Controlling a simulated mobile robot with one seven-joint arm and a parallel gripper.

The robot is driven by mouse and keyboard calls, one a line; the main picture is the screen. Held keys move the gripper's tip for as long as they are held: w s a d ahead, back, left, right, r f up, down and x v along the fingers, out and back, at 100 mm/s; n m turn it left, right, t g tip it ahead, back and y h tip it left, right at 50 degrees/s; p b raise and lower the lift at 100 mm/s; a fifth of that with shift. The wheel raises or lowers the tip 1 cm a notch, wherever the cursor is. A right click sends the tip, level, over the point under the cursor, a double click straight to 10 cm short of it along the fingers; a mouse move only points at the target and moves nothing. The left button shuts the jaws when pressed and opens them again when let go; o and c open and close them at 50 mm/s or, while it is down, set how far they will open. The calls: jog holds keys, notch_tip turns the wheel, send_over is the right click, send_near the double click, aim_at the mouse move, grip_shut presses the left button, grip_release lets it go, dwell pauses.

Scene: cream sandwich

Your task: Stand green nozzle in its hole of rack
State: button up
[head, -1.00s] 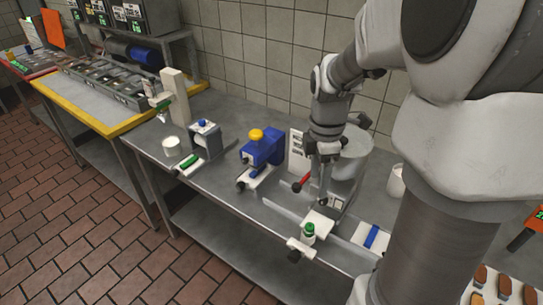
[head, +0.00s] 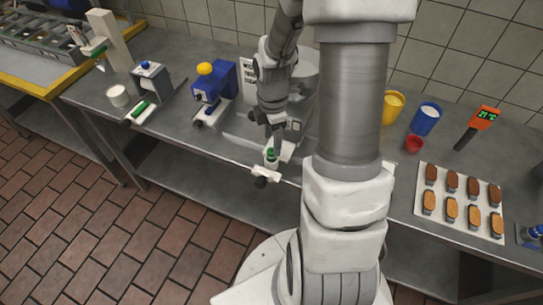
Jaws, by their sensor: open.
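A small green-topped piece (head: 271,153), which looks like the green nozzle, stands upright at the front edge of the steel table. Under it is a white fitting (head: 262,170) with a black knob. My gripper (head: 277,143) points down right beside the green piece, at its upper right. It is open. Its fingertips are small and partly hidden, so I cannot tell whether they touch the piece or stand around it. I cannot make out a rack with a hole for certain; my own arm hides part of the table.
A blue machine with a yellow knob (head: 205,69) stands left of my gripper. Further left are a grey dispenser (head: 150,83) and a white cup (head: 117,96). At right are yellow (head: 393,106) and blue (head: 426,120) containers, a red cup (head: 413,145) and a tray of biscuits (head: 420,207).

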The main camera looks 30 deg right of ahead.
aim_at(271, 151)
notch_tip(271, 151, down, 4)
jog(key=shift+a+f, duration=0.1)
jog(key=shift+a, duration=0.05)
grip_shut()
dwell(0.4)
